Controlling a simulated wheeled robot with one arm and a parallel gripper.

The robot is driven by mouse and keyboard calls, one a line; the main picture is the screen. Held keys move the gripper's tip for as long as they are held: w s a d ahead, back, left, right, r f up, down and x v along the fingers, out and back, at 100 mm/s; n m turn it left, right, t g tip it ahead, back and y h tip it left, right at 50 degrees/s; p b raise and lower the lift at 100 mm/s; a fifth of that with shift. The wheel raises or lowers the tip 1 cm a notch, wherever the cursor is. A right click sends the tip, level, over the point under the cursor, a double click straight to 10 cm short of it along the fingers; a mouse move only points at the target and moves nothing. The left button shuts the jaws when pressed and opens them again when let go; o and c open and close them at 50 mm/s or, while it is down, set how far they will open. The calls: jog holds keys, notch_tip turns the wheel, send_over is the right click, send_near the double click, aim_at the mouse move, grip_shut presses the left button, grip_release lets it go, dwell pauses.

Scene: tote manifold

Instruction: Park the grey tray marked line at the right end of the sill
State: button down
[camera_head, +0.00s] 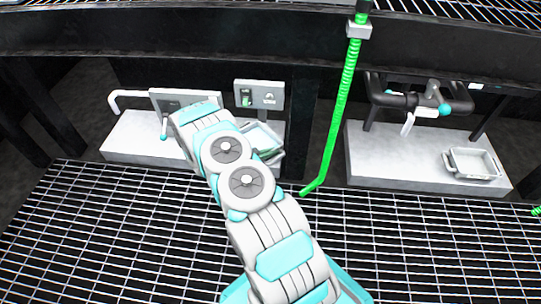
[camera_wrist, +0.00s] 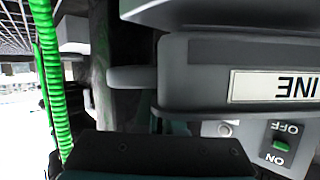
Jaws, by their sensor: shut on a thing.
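The grey tray marked line (camera_wrist: 205,75) shows close up in the wrist view, upside down, with part of its white label (camera_wrist: 285,87) cut off at the right edge. In the head view the tray (camera_head: 266,137) is partly hidden behind my arm, at the right of the left pale sill (camera_head: 125,140). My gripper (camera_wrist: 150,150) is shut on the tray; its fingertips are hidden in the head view. I cannot tell whether the tray touches the sill.
A wall panel with a green switch (camera_head: 246,98) is behind the tray. A green hose (camera_head: 340,105) hangs right of it, near a dark post. Another grey tray (camera_head: 473,164) sits on the right pale sill (camera_head: 395,158), below black pipework (camera_head: 410,101). Grating floor (camera_head: 110,225) lies in front.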

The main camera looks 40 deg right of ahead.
notch_tip(320, 180, down, 2)
jog(key=c, duration=1)
grip_release()
